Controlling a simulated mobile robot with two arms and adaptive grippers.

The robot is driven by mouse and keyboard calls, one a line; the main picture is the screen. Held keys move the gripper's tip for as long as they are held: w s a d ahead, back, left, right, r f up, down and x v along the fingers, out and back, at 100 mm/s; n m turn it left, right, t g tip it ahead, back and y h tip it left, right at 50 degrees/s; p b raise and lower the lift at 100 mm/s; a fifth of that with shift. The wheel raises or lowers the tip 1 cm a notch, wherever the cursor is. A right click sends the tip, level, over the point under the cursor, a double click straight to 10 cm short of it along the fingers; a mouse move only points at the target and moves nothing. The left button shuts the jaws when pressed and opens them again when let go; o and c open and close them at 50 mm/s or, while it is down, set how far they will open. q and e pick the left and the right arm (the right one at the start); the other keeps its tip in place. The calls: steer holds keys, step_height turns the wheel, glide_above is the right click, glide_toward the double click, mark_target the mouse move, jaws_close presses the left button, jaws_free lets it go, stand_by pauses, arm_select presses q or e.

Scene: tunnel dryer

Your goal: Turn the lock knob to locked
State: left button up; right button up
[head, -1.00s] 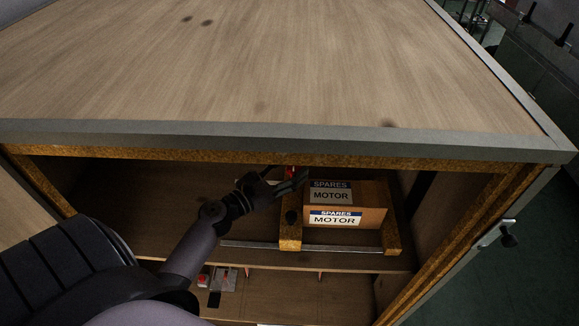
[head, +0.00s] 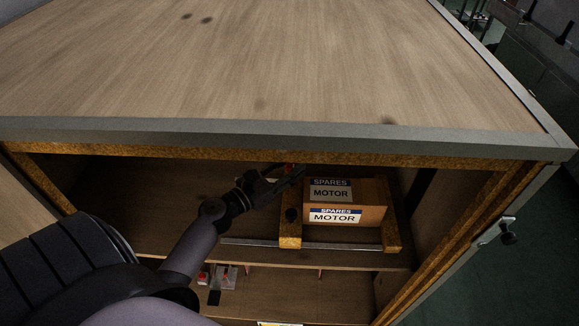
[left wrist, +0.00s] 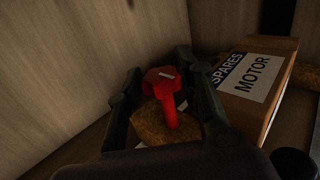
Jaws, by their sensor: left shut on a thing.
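A red knob (left wrist: 166,92) with a small white mark on its top sits between the two dark fingers of my left gripper (left wrist: 163,98) in the left wrist view. The gripper is shut on it. The knob stands at a rough brown wooden post (left wrist: 150,125). In the head view my left gripper (head: 281,181) reaches into the open cabinet under the top, and only a little of the red knob (head: 289,168) shows by the fingertips. The lock's marks cannot be read. My right gripper is not in view.
The cabinet top's front edge (head: 300,134) hangs just above the arm. A lower shelf (head: 310,286) holds a small plate with a red part (head: 203,279).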

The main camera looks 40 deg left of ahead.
arm_select(q)
steer(key=shift+w+a+f+m+g+h+b, duration=0.15)
steer(key=shift+m+g+h+b, duration=0.25)
steer(key=shift+m+h+b, duration=0.65)
steer(key=m+g+h+b, duration=0.2)
steer(key=g+h+b, duration=0.1)
steer(key=m+g+h+b, duration=0.3)
steer(key=a+m+g+h+b, duration=0.1)
steer(key=m+g+h+b, duration=0.2)
steer(key=h+b, duration=0.1)
steer(key=shift+w+m+g, duration=0.25)
steer(key=shift+w+g, duration=0.05)
steer(key=shift+w, duration=0.1)
steer(key=m+g+b, duration=0.2)
steer(key=g+b, duration=0.1)
steer(key=b, duration=0.1)
steer(key=m+g+h+b, duration=0.1)
steer(key=m+g+b, duration=0.2)
steer(key=g, duration=0.1)
steer(key=shift+w+f+h+b, duration=0.1)
steer(key=shift+w+h+b, duration=0.15)
steer(key=shift+b, duration=0.15)
steer(key=shift+r+m+g+b, duration=0.2)
steer(key=shift+m+g+b, duration=0.2)
steer(key=shift+g+b, duration=0.5)
steer(key=shift+d, duration=0.1)
steer(key=o, duration=1.1)
